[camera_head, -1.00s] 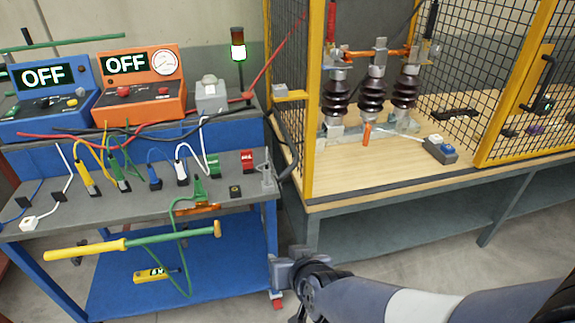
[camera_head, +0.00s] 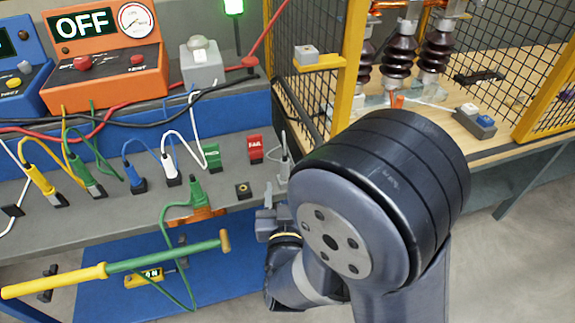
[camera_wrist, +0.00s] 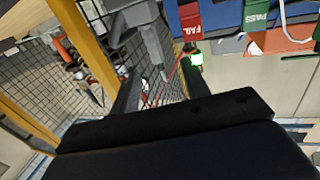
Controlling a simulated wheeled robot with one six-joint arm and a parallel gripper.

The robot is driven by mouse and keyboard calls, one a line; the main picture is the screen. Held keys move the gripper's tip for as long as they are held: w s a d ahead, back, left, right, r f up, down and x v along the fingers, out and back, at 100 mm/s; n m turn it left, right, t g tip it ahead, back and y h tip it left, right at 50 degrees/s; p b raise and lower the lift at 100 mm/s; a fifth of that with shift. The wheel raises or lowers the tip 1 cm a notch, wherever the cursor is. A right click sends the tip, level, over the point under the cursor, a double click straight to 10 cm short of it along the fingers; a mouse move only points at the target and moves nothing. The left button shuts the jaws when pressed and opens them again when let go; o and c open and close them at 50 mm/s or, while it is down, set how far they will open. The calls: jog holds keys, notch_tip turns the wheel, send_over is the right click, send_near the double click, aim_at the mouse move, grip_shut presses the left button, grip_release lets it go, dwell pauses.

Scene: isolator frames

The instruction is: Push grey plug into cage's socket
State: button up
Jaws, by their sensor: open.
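The grey plug (camera_head: 284,158) stands upright at the right end of the blue bench's grey top. It also shows at the top of the wrist view (camera_wrist: 148,30), ahead of and roughly between my fingers. My gripper (camera_head: 268,208) is low at the bench's front right edge, partly hidden by my arm; in the wrist view its dark fingers (camera_wrist: 158,70) are spread with nothing held between them. A small grey box that looks like the cage's socket (camera_head: 306,54) sits on a yellow bracket at the cage's left corner. I cannot make it out in the wrist view.
Red (camera_head: 255,148) and green (camera_head: 211,156) labelled blocks and several coloured plugs stand left of the grey plug. The yellow-framed mesh cage (camera_head: 345,70) is close on the right. Open floor lies at lower right.

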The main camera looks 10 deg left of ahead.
aim_at(285, 167)
jog(key=x, duration=0.3)
jog(key=shift+w, duration=0.2)
jog(key=shift+d+p+x, duration=0.15)
jog(key=shift+p+x, duration=0.15)
jog(key=shift+x, duration=1.05)
jog(key=shift+d+p+x, duration=0.1)
jog(key=shift+p+x, duration=0.15)
jog(key=shift+x, duration=1.15)
grip_shut()
